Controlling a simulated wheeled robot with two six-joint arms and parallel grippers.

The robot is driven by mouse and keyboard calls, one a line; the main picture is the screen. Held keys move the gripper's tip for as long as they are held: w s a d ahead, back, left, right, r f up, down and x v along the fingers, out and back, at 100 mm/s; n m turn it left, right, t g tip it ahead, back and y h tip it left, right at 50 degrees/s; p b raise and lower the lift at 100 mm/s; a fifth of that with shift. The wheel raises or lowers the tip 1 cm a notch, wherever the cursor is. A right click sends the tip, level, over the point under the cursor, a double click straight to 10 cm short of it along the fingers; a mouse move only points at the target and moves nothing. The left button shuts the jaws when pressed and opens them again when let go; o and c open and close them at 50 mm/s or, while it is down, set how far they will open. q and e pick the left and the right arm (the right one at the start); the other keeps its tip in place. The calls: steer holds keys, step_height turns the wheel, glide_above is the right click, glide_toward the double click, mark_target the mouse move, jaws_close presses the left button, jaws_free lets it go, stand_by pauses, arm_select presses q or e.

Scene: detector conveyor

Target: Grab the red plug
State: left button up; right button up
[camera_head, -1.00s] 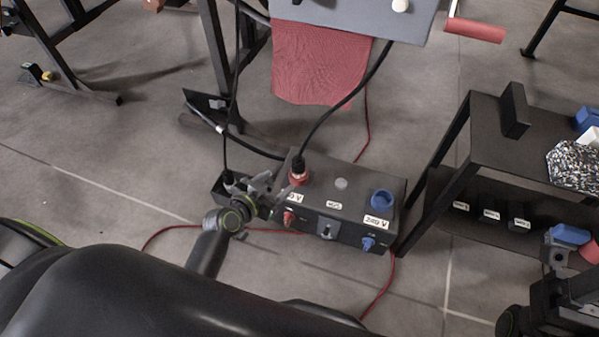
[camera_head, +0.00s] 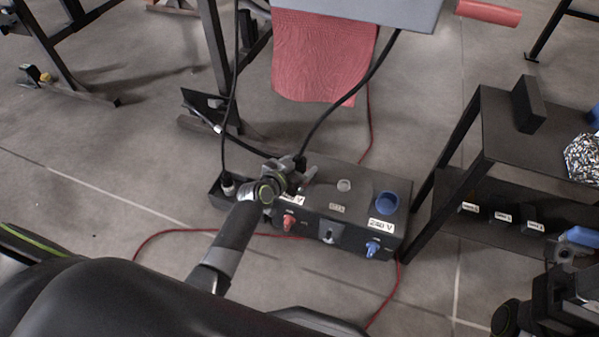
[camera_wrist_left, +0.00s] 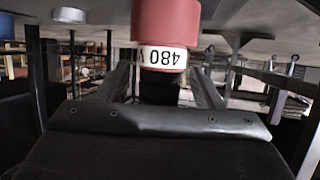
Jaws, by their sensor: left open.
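The red plug (camera_wrist_left: 165,30) with a white "480 V" label fills the top middle of the left wrist view. It sits between the two fingers of my left gripper (camera_wrist_left: 165,85), which is open; contact cannot be told. In the head view my left gripper (camera_head: 300,170) is over the left part of the black power box (camera_head: 350,196) and hides the plug. A black cable (camera_head: 350,95) runs from there up to the table. My right gripper (camera_head: 563,252) is at the right edge, partly cut off; its jaws are unclear.
The box has a blue 240 V socket (camera_head: 387,202), a red switch (camera_head: 289,222) and a blue switch (camera_head: 373,248). A black shelf (camera_head: 500,125) stands close on the right. A red cloth (camera_head: 320,55) hangs above. Red wires lie on the floor.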

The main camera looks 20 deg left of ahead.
arm_select(q)
steer(key=shift+r, duration=0.1)
steer(key=c, duration=1.2)
